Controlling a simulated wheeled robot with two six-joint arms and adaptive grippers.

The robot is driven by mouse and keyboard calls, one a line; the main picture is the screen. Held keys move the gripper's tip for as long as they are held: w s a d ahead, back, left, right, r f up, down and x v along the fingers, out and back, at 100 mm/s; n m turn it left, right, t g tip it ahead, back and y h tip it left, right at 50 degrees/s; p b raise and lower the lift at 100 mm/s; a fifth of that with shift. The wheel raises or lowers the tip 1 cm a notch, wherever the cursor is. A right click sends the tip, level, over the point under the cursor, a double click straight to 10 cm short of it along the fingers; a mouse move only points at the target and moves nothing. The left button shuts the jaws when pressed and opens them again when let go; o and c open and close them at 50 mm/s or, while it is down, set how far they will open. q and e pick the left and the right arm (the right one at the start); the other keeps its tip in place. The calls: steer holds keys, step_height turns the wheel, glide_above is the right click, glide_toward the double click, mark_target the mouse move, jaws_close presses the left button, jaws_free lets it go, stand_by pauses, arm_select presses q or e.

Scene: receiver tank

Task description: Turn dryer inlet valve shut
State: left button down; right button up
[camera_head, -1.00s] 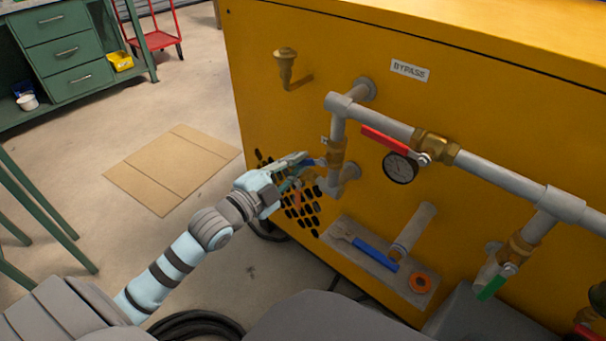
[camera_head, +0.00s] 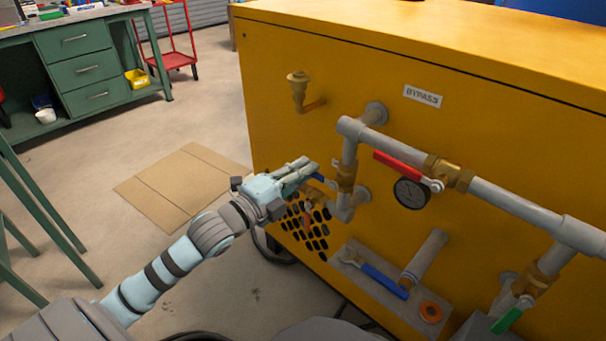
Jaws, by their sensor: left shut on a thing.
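A brass valve (camera_head: 347,177) sits on the short vertical grey pipe at the left of the yellow cabinet's face. Its blue lever (camera_head: 319,177) sticks out to the left and is partly hidden by my fingers. My left gripper (camera_head: 310,169) reaches in from the left and is shut on the blue lever, close to the valve body. I cannot read a label naming this valve. My right gripper is out of view.
A red-levered valve (camera_head: 447,172) with a gauge (camera_head: 411,193) is on the upper pipe, by the BYPASS label (camera_head: 422,96). A green-levered valve (camera_head: 512,315) is lower right. A tray (camera_head: 351,252) below holds a blue-handled tool (camera_head: 383,280) and an orange ring (camera_head: 430,312).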

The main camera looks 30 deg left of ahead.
arm_select(q)
steer(key=c, duration=1.6)
jaws_free()
